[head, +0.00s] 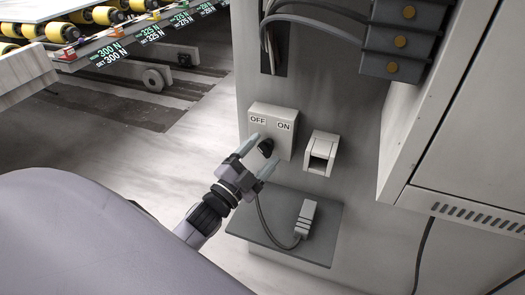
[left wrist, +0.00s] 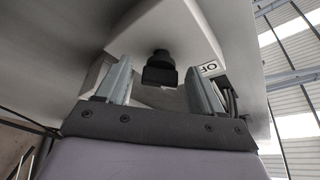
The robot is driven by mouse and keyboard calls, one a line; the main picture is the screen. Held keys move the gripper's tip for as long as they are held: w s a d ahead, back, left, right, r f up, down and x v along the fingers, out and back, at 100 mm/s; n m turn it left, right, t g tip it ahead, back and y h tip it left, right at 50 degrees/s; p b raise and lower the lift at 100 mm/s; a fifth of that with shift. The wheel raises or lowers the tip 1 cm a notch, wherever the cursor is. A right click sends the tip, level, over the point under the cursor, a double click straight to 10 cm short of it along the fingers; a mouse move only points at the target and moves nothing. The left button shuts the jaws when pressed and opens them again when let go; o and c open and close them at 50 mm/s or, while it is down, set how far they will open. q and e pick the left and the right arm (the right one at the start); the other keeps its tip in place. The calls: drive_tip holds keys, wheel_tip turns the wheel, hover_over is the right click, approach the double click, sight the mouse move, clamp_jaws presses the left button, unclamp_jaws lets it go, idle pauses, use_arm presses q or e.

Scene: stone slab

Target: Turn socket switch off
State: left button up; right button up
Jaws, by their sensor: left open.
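In the left wrist view the knob (left wrist: 160,68) shows between and beyond the fingertips (left wrist: 160,82), with no clear contact. My right gripper is not in view.
A white socket (head: 321,153) is right of the switch box. Below, a grey shelf (head: 270,229) holds a pale plug (head: 306,216) with a dark cable. A large cabinet (head: 462,110) juts out at the right. A roller conveyor (head: 110,22) stands at upper left.

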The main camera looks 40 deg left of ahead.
use_arm(q)
drive_tip(key=v, duration=0.6)
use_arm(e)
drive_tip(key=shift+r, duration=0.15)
use_arm(q)
drive_tip(key=shift+s, duration=0.15)
